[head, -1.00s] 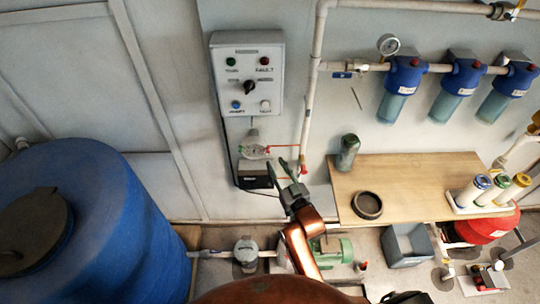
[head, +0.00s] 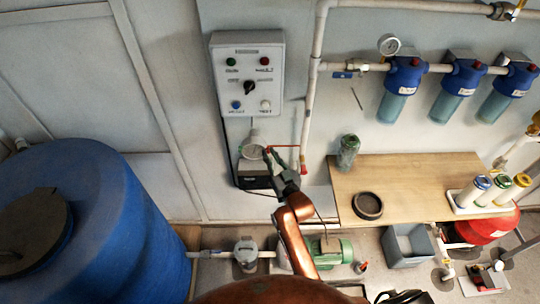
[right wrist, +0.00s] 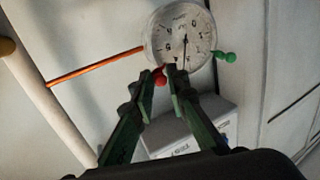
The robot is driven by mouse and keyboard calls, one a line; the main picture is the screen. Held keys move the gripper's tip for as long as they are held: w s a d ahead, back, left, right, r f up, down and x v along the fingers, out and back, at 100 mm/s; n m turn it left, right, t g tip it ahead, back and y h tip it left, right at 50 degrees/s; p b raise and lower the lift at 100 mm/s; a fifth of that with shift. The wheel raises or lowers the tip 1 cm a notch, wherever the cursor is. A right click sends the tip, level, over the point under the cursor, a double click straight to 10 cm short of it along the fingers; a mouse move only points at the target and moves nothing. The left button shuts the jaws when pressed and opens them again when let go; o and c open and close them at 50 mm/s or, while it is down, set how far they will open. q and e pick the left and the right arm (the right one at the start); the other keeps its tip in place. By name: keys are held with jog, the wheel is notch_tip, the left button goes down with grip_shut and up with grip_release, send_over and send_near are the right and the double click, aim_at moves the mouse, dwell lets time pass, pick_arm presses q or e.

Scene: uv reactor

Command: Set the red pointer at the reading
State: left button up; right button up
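The round white gauge (head: 252,149) hangs low on the wall below the control box. In the right wrist view its dial (right wrist: 182,36) shows a dark needle pointing nearly straight down. In the head view, this gripper (head: 270,156) partly covers the gauge. My left gripper is out of view.
The control box (head: 247,73) is above the gauge. A red line (head: 287,146) runs right to a vertical pipe (head: 309,112). A wooden table (head: 420,190) stands right, and a blue barrel (head: 130,235) left.

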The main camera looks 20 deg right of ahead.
grip_shut()
dwell(0.3)
